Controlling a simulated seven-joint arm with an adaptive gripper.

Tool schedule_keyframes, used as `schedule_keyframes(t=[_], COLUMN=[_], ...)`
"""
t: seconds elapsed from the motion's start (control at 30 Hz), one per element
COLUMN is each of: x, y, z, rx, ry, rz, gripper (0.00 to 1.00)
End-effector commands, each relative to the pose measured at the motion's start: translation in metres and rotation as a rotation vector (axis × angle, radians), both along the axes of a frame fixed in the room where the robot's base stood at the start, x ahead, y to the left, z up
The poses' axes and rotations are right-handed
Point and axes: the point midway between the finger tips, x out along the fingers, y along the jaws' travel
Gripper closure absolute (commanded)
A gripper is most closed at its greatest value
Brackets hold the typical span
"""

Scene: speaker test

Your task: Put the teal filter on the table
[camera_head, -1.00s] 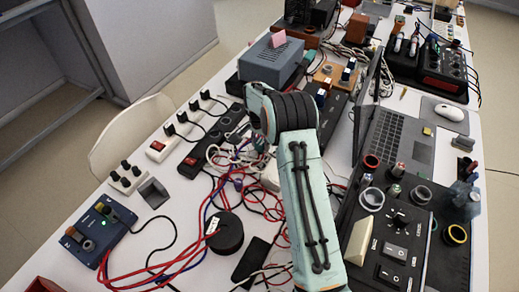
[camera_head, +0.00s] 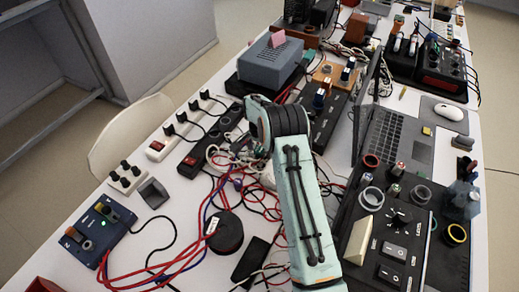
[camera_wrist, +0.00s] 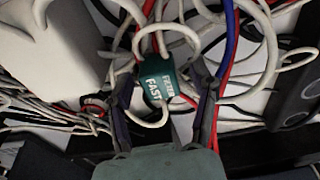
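The teal filter (camera_wrist: 157,80), a small block with white lettering, shows in the middle of the wrist view among white, red and blue cables. White cable loops run close around it. My gripper (camera_wrist: 163,92) has one dark finger on each side of the filter, with visible gaps between them and it. The fingers are open and do not appear to touch it. In the head view my arm hides the gripper, and I cannot make out the filter there. The white table (camera_head: 178,205) shows bare at the left.
A blue box (camera_head: 95,231), a black spool (camera_head: 224,232) and power strips (camera_head: 196,160) lie left of my arm. A black control panel (camera_head: 410,222) and a laptop (camera_head: 405,138) stand at the right. A grey-blue device (camera_head: 270,64) stands behind. Loose cables crowd the middle.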

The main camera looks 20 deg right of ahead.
Motion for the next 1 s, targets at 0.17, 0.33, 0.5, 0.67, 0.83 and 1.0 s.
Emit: schedule_keyframes(t=[0.17, 0.33, 0.5, 0.67, 0.83, 1.0], x=[0.000, -0.001, -0.004, -0.008, -0.010, -0.012], y=[0.000, 0.002, 0.005, 0.008, 0.010, 0.011], z=[0.002, 0.022, 0.062, 0.095, 0.117, 0.124], rx=[-0.001, -0.001, -0.001, 0.000, -0.001, 0.000], ry=[-0.001, -0.002, -0.005, -0.003, -0.002, 0.000], rz=[0.000, 0.000, 0.000, 0.000, 0.000, 0.003], gripper=[0.42, 0.42, 0.42, 0.42, 0.42, 0.42])
